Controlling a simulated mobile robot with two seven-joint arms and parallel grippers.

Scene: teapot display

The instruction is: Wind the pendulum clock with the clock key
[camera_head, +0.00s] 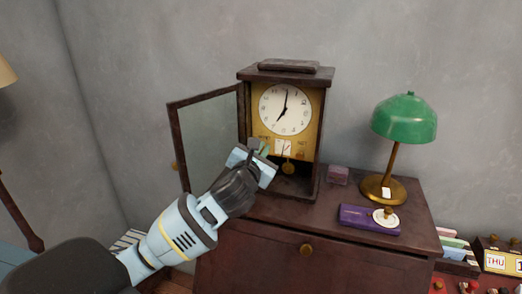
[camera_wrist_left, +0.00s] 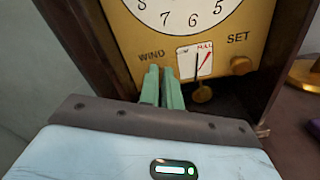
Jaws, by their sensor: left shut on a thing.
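The pendulum clock (camera_head: 315,130) stands on the wooden cabinet, its glass door (camera_head: 207,125) swung open to the left. Its white dial (camera_head: 285,108) sits above a gold panel (camera_wrist_left: 222,22) marked WIND and SET. A small gauge (camera_wrist_left: 194,62) carries a dark needle pointing about straight up and a red mark. The brass pendulum bob (camera_wrist_left: 202,95) hangs below. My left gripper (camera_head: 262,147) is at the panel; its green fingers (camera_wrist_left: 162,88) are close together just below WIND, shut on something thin. They hide it and the winding spot; no clock key shows elsewhere. My right gripper is out of view.
A knob (camera_wrist_left: 241,65) sits under SET. On the cabinet (camera_head: 260,208), right of the clock, are a small box (camera_head: 338,175), a purple case (camera_head: 355,216), a round white-topped item (camera_head: 386,217) and a green lamp (camera_head: 404,117). A date block (camera_head: 500,262) stands at lower right.

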